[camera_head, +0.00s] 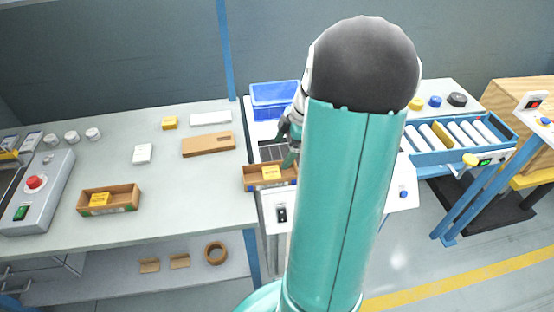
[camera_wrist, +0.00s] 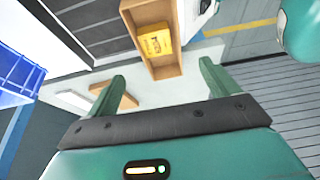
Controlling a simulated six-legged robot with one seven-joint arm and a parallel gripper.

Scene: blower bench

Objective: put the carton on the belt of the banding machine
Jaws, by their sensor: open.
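An open brown carton (camera_head: 256,180) with a yellow box (camera_head: 271,173) in it sits at the front of the banding machine (camera_head: 270,222), by its dark slatted belt (camera_head: 272,153). In the wrist view the carton (camera_wrist: 176,62) lies ahead of my fingertips, its left side along the belt (camera_wrist: 92,22); I cannot tell whether it overlaps the belt. My gripper (camera_wrist: 162,72) is open, with nothing held; its fingers are apart from the carton. In the head view my gripper (camera_head: 289,145) is partly hidden by my arm. A second, similar carton (camera_head: 122,204) with a yellow box stands on the left bench.
A blue bin (camera_head: 274,98) stands behind the belt. The grey bench (camera_head: 190,218) at left holds a flat brown cardboard piece (camera_head: 208,145), white boxes and a control box (camera_head: 38,190). A blue roller conveyor (camera_head: 462,138) is at right. The bench middle is mostly clear.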

